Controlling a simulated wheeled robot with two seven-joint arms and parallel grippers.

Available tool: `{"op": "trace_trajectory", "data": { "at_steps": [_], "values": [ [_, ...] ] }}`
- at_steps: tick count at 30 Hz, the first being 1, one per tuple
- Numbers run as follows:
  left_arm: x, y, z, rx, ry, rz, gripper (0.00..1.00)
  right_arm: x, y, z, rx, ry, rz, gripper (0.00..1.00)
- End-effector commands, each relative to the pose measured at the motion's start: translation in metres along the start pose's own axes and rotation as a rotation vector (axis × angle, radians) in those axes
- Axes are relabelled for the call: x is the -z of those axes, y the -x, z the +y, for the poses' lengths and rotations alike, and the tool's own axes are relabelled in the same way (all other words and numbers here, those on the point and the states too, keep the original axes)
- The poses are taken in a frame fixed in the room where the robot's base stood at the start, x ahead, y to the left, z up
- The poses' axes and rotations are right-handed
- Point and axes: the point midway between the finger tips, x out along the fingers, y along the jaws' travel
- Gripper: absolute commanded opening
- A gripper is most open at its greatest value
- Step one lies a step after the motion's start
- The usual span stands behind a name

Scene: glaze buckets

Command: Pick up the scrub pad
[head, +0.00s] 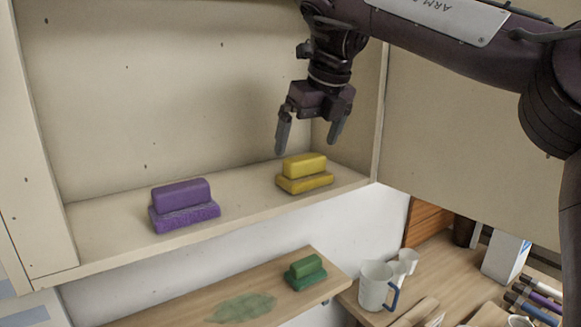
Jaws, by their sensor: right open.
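Three two-layer blocks that look like scrub pads are in the head view. A yellow one (305,172) sits at the right part of the cream shelf (110,249). A purple one (183,205) with a rough lower layer sits further left on the same shelf. A smaller green one (305,271) lies on a lower wooden ledge. I cannot tell which of them the task means. My right gripper (308,145) is open and empty, pointing down, with its fingertips a little above the yellow block. My left gripper is out of view.
The shelf has side walls (32,140) and a back panel (180,90). The wooden ledge (170,318) bears a green leaf-shaped patch (242,307). A white mug (376,286), cups, a white box (505,255) and several pens (535,300) crowd the lower right. The shelf between the purple and yellow blocks is free.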

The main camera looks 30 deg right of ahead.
Motion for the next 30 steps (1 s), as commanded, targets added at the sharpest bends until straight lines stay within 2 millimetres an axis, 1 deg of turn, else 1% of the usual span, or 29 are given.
{"op": "trace_trajectory", "data": {
  "at_steps": [2, 5, 10, 12, 15, 18, 21, 24, 27, 28, 30],
  "values": [
    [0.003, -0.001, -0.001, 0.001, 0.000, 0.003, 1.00, 0.000, -0.005, -0.001, -0.001, -0.001, 0.001, 1.00],
    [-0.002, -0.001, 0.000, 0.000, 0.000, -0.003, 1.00, 0.000, -0.017, -0.001, -0.002, -0.002, 0.001, 1.00],
    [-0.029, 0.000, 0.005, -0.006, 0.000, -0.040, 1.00, 0.000, -0.032, -0.001, -0.001, -0.001, 0.001, 1.00],
    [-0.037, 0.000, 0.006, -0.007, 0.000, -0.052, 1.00, 0.000, -0.043, 0.000, -0.002, -0.002, 0.002, 1.00],
    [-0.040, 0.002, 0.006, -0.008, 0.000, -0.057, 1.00, -0.001, -0.058, 0.000, -0.003, -0.002, 0.002, 1.00],
    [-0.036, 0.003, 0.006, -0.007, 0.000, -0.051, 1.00, -0.001, -0.071, 0.000, -0.003, -0.001, 0.002, 1.00],
    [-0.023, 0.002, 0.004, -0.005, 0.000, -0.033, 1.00, -0.001, -0.076, 0.000, -0.001, -0.001, 0.000, 1.00],
    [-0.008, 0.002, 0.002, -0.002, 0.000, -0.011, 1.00, -0.002, -0.077, 0.000, 0.000, -0.001, -0.002, 1.00],
    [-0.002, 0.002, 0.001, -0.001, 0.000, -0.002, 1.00, -0.002, -0.077, 0.000, 0.000, -0.001, -0.002, 1.00],
    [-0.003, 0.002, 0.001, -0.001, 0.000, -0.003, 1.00, -0.002, -0.077, 0.000, 0.000, -0.001, -0.002, 0.99],
    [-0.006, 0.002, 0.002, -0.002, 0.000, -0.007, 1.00, -0.002, -0.077, 0.000, 0.000, -0.001, -0.002, 0.90]
  ]
}}
